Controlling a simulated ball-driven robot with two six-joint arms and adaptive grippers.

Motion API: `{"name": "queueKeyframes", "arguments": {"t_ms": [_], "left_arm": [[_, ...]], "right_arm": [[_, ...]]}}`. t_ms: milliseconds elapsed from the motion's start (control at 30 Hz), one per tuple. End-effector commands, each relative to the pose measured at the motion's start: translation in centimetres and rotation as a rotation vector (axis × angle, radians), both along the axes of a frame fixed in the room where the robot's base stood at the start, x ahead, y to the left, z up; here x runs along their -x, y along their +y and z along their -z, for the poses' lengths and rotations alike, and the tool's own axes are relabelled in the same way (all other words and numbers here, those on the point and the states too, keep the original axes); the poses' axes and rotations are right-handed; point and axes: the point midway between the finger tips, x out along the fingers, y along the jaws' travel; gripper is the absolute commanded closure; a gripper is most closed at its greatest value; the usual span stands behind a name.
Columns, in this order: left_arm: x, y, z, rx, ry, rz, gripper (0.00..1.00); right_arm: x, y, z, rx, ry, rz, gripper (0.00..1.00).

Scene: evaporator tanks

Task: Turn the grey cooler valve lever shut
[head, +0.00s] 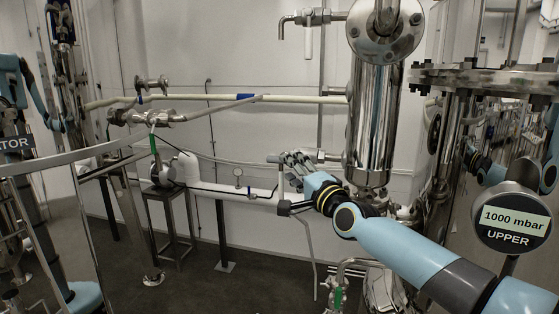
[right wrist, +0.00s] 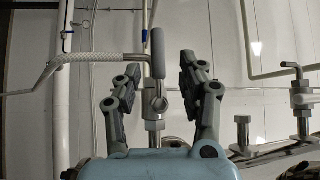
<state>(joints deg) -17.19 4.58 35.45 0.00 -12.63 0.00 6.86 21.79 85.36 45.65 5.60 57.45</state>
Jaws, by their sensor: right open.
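The grey cooler valve lever (right wrist: 157,54) stands between the spread fingers of my right gripper (right wrist: 155,75) in the right wrist view. Gaps show on both sides of it, so neither finger appears to touch it. Its valve body (right wrist: 153,125) is below it. In the head view my right gripper (head: 291,158) is at the valve beside the steel cooler column (head: 372,125). The lever's grey tip (head: 272,158) shows just left of the fingers, which partly hide the valve. My right gripper is open and empty. My left gripper is not clearly in view.
A braided hose (right wrist: 95,57) runs left from the valve in the right wrist view. A pressure display (head: 512,218) and a shiny vessel stand at right.

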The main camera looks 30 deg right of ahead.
Motion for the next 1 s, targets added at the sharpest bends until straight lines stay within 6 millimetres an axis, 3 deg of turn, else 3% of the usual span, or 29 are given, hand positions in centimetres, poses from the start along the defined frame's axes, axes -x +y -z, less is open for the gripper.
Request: {"name": "queueKeyframes", "arguments": {"t_ms": [100, 300, 700, 1000], "left_arm": [[0.0, 0.0, 1.8, 0.0, 0.001, 0.0, 0.59], [0.1, 0.0, 3.6, 0.0, 0.001, 0.0, 0.59], [0.0, 0.0, 3.8, 0.0, 0.0, 0.0, 0.59], [0.0, 0.0, 3.8, 0.0, -0.001, 0.0, 0.59]], "right_arm": [[-2.5, -0.2, 0.3, 0.0, 0.0, 0.001, 0.59], [-5.3, -0.4, -0.1, 0.0, 0.002, 0.0, 0.59], [-6.2, -0.4, -0.6, 0.002, 0.004, 0.0, 0.59], [-6.2, -0.4, -0.6, 0.002, 0.004, 0.0, 0.97]]}}
